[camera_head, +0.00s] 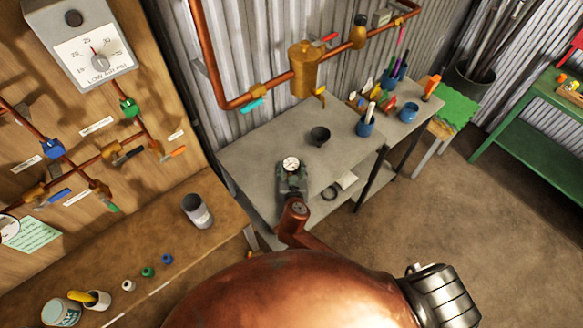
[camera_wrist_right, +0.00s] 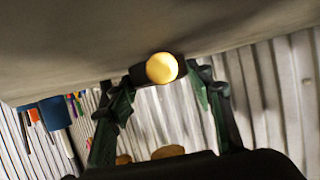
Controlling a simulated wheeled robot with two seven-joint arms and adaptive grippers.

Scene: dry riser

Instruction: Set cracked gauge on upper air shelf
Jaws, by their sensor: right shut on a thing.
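The small gauge (camera_head: 291,164) has a round white dial. In the wrist view the gauge shows as a dark body with a round brass end (camera_wrist_right: 162,68) between my right fingers (camera_wrist_right: 165,95). A grey surface (camera_wrist_right: 120,40) is close beside it; I cannot tell whether they touch. A crack in the dial is too small to see. My left gripper is out of view.
A black bowl (camera_head: 319,136) and a blue pen cup (camera_head: 367,123) stand on the grey top. A lower level (camera_head: 322,208) holds a black ring and a white item. A copper pipe with a brass vessel (camera_head: 304,69) runs behind. A grey cup (camera_head: 197,211) stands on the wooden bench.

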